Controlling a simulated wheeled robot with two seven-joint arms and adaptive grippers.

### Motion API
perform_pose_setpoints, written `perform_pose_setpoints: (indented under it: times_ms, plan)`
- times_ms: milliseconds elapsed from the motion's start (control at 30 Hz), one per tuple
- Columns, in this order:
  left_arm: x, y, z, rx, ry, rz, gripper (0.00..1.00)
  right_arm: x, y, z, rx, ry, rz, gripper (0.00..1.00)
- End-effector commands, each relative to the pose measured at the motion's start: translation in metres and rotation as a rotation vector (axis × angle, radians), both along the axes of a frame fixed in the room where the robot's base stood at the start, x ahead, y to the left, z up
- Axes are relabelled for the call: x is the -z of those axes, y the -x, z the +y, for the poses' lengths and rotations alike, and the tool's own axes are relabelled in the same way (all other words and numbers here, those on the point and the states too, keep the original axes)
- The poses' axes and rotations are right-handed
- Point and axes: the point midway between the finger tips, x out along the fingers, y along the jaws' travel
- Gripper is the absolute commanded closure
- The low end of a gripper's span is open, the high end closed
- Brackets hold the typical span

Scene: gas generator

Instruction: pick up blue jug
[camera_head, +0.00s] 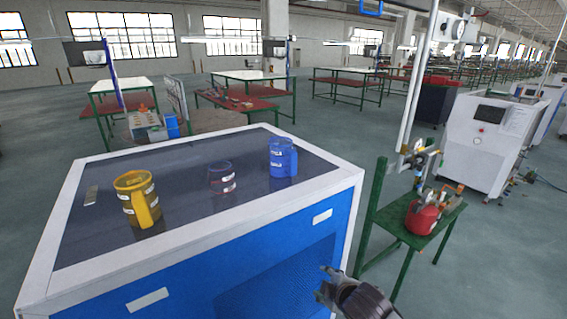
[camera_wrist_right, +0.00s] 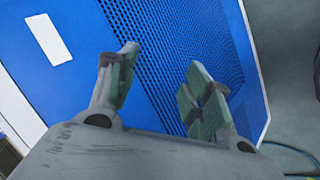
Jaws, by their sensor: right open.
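The blue jug (camera_head: 282,157) stands upright on the dark top of the blue-and-white cabinet (camera_head: 205,215), near its back right edge, with its handle to the right. My right gripper (camera_head: 324,283) is in front of the cabinet's blue side, lower than the top and well apart from the jug. In the right wrist view the right gripper (camera_wrist_right: 160,85) is open and empty, its fingers facing the blue perforated panel (camera_wrist_right: 185,40). The jug is not in the wrist view. My left gripper is not in view.
A green stand (camera_head: 421,226) with a red can (camera_head: 424,217) is right of the cabinet.

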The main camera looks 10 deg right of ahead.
Motion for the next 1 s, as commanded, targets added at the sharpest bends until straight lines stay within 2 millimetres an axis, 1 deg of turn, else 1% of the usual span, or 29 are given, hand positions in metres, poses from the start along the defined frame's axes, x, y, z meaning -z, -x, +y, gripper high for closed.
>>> perform_pose_setpoints:
  times_ms: [33,200,500,700,1000]
  plan:
    - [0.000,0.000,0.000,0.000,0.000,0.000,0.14,-0.009,-0.009,-0.001,-0.046,0.049,-0.035,0.50]
    - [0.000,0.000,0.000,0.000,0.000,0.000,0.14,-0.039,-0.036,-0.002,-0.201,0.221,-0.148,0.50]
    - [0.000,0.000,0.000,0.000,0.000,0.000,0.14,-0.092,-0.076,-0.002,-0.448,0.552,-0.336,0.50]
    - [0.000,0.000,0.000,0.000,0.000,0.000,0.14,-0.128,-0.097,-0.002,-0.590,0.789,-0.450,0.50]
    - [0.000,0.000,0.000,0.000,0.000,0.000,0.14,-0.182,-0.120,-0.003,-0.773,1.173,-0.601,0.50]
